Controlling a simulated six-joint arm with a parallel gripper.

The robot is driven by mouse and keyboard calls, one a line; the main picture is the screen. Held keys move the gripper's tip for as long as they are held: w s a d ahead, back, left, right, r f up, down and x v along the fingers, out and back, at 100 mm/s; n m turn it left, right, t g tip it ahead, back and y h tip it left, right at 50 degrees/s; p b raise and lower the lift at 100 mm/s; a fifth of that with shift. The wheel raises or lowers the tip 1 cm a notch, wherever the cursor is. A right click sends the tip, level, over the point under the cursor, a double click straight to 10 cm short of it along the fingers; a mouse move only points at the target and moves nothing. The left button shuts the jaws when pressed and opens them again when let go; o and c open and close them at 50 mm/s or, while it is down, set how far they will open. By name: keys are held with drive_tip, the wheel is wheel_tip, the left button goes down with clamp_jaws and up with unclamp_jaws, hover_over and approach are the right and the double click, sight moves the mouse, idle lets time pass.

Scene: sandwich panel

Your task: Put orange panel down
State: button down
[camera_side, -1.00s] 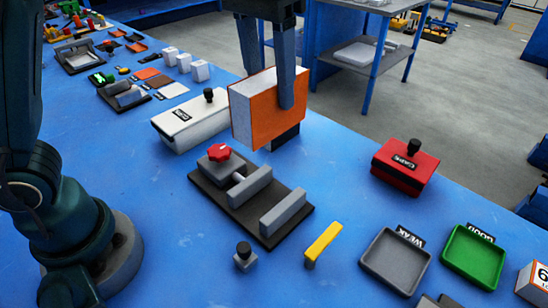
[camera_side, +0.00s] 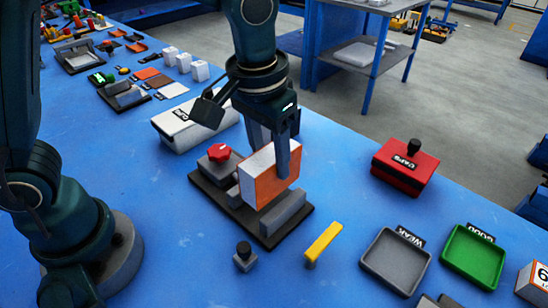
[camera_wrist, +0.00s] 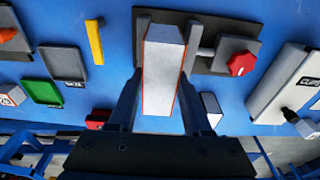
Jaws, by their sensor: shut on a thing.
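The orange panel (camera_side: 268,189) has orange faces and a white core. It stands upright between the grey jaws of the vise-like fixture (camera_side: 298,232) on its dark base plate. My gripper (camera_side: 283,160) is shut on the panel from above. In the wrist view, the panel (camera_wrist: 162,75) shows white with thin orange edges between the two fingers (camera_wrist: 157,110). Its far end lies over the fixture's dark plate (camera_wrist: 208,30). I cannot tell whether its bottom touches the plate. The red knob (camera_side: 219,152) of the fixture is at the left.
A white labelled box (camera_side: 180,128) stands behind the fixture and a red labelled box (camera_side: 405,166) stands to the right. A yellow bar (camera_side: 322,242), a small black-knobbed block (camera_side: 245,256), a grey tray (camera_side: 395,260) and a green tray (camera_side: 474,256) are in front and right.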

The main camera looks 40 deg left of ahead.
sight(271, 182)
drive_tip(key=shift+f, duration=2.7)
drive_tip(key=shift+c, duration=1.7)
unclamp_jaws()
drive_tip(key=shift+f, duration=0.2)
drive_tip(key=r, duration=0.5)
drive_tip(key=shift+s, duration=0.25)
drive_tip(key=s+a+r+t, duration=0.4)
drive_tip(key=s+a+r, duration=0.1)
drive_tip(key=s+a, duration=0.4)
drive_tip(key=shift+s+a, duration=0.25)
drive_tip(key=shift+s, duration=0.55)
